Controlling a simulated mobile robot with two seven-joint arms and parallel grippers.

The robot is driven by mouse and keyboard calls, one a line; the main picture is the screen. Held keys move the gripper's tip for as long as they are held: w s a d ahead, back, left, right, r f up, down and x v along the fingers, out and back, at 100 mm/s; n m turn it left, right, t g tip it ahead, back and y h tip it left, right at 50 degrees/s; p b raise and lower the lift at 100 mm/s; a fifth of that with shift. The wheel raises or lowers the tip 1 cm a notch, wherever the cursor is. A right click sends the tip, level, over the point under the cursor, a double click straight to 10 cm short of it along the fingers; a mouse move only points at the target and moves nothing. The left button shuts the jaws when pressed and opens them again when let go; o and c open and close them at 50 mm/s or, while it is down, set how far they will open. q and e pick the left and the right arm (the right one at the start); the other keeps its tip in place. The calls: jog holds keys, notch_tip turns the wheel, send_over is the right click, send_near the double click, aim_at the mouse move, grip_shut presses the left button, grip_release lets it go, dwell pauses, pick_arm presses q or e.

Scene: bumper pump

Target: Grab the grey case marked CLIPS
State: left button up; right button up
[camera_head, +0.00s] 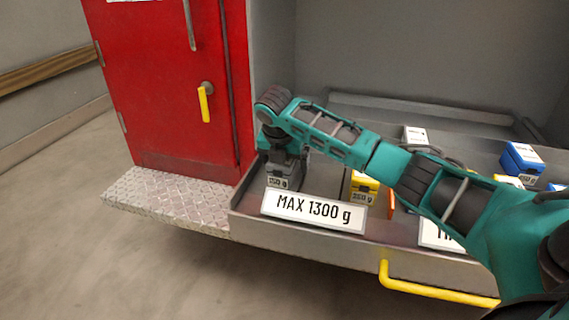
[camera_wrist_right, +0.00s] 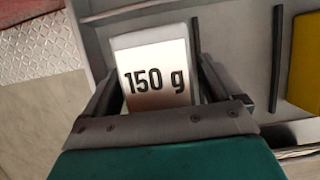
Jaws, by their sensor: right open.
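A grey case (camera_head: 284,171) with a "150 g" label stands at the left end of the drawer, just behind a white sign. It also shows in the right wrist view (camera_wrist_right: 152,42), where its white label fills the middle; no CLIPS mark is readable. My right gripper (camera_head: 287,156) reaches down over this case from above. In the right wrist view my right gripper (camera_wrist_right: 155,66) is open, with one finger on each side of the case. I cannot tell whether the fingers touch it. My left gripper is out of view.
The "MAX 1300 g" sign (camera_head: 313,210) stands at the drawer's front. Yellow (camera_head: 364,187) and blue (camera_head: 521,158) cases and a grey, white-topped one (camera_head: 415,136) stand farther right, partly behind my arm. A red cabinet (camera_head: 175,80) rises on the left.

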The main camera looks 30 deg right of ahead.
jog(key=c, duration=1.1)
jog(key=shift+c, duration=0.2)
